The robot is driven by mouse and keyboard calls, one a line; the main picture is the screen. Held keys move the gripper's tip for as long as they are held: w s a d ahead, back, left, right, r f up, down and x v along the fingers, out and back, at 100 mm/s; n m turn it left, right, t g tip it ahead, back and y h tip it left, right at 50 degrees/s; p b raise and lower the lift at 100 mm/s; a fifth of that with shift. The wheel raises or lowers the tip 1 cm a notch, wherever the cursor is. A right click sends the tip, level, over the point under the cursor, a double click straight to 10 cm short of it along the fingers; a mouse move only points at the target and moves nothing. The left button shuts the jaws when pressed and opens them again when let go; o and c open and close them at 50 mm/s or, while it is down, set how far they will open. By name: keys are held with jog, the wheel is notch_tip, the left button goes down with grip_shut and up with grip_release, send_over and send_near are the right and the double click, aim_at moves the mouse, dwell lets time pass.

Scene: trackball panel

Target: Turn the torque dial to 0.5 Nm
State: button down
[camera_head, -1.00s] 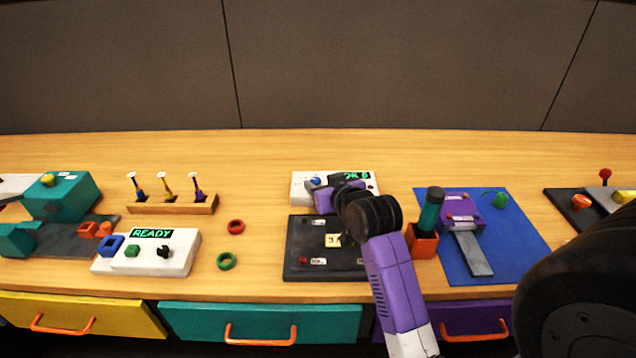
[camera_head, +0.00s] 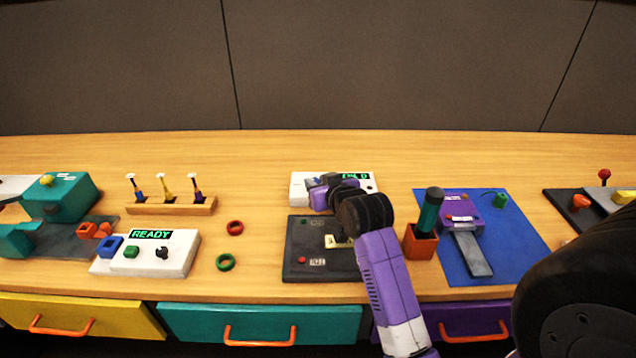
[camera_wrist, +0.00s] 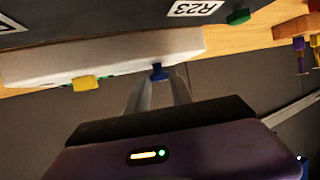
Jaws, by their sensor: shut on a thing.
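The torque dial, a small blue knob (camera_wrist: 157,70), sits on the face of a white box (camera_head: 367,187) behind the dark panel. My gripper (camera_wrist: 158,82) is shut on the blue knob, with a grey finger on each side of it in the wrist view. In the head view my gripper (camera_head: 314,184) reaches the left part of the white box and mostly hides the dial. The box's green display (camera_head: 356,176) is lit, but my wrist partly covers it and I cannot read the value surely.
The dark panel (camera_head: 300,253) with small buttons and labels lies in front of the white box. A yellow knob (camera_wrist: 85,83) is beside the dial in the wrist view.

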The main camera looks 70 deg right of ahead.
jog(key=shift+w+a+m+g, duration=0.1)
jog(key=shift+a+m+g, duration=0.05)
jog(key=shift+m+g, duration=0.15)
jog(key=shift+r+h+p, duration=0.1)
jog(key=shift+h+p, duration=0.2)
jog(key=shift+p, duration=0.15)
jog(key=shift+w+a+m+g+h, duration=0.1)
jog(key=shift+w+m+g+h, duration=0.15)
jog(key=shift+m+g+h, duration=0.65)
jog(key=m+g, duration=0.2)
jog(key=m+g+h, duration=0.1)
jog(key=shift+w+a+b, duration=0.1)
jog(key=shift+w+b, duration=0.15)
jog(key=shift+b, duration=0.15)
jog(key=shift+w+m+g+h+b, duration=0.1)
jog(key=shift+m+g+h+b, duration=0.35)
jog(key=shift+m+g, duration=0.85)
jog(key=shift+y, duration=0.25)
jog(key=c, duration=1.2)
grip_release()
